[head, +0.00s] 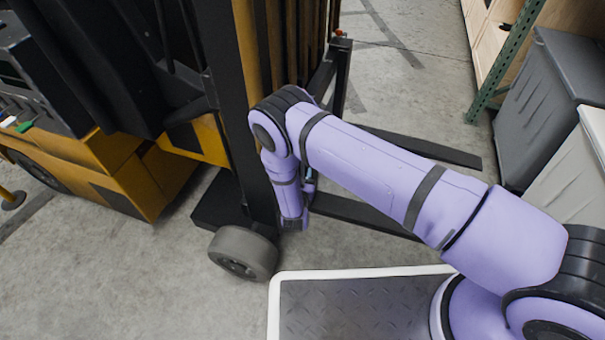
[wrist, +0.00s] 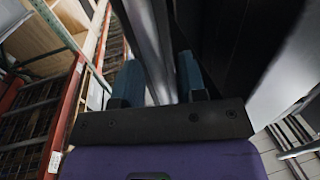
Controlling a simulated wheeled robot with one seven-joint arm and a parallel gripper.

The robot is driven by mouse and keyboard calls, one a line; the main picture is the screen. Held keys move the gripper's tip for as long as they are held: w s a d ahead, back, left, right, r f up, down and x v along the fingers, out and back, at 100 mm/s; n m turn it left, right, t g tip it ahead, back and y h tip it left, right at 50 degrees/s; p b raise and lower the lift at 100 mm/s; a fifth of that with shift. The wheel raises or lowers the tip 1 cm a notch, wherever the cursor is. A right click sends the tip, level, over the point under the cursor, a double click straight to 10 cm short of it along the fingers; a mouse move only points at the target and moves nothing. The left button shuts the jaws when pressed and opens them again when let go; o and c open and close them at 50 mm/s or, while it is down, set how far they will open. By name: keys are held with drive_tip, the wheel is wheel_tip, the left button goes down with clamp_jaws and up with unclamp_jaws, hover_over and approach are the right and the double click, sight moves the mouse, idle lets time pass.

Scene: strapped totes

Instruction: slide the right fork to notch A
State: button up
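The forklift's two dark forks stick out to the right from its carriage in the head view. The far fork (head: 430,148) shows behind my arm. The near fork (head: 365,215) is partly hidden by my arm; I cannot tell from labels which is the right one. My gripper (head: 294,224) hangs pointing down beside the mast at the near fork's root, its fingers hardly visible there. In the wrist view my gripper's teal fingers (wrist: 160,80) stand apart with a grey metal bar (wrist: 150,40) between or beyond them. I cannot tell whether they touch it. Notch A is not discernible.
The yellow forklift body (head: 125,165) fills the left. Its grey front wheel (head: 243,252) is just below the mast. Grey totes (head: 550,105) and a green rack post (head: 505,60) stand at the right. Concrete floor is clear at the top centre.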

clamp_jaws()
drive_tip(key=w+d, duration=0.4)
drive_tip(key=w, duration=0.8)
drive_tip(key=shift+d, duration=0.3)
unclamp_jaws()
drive_tip(key=shift+s+r, duration=0.1)
drive_tip(key=shift+s+a, duration=0.1)
drive_tip(key=shift+s, duration=0.05)
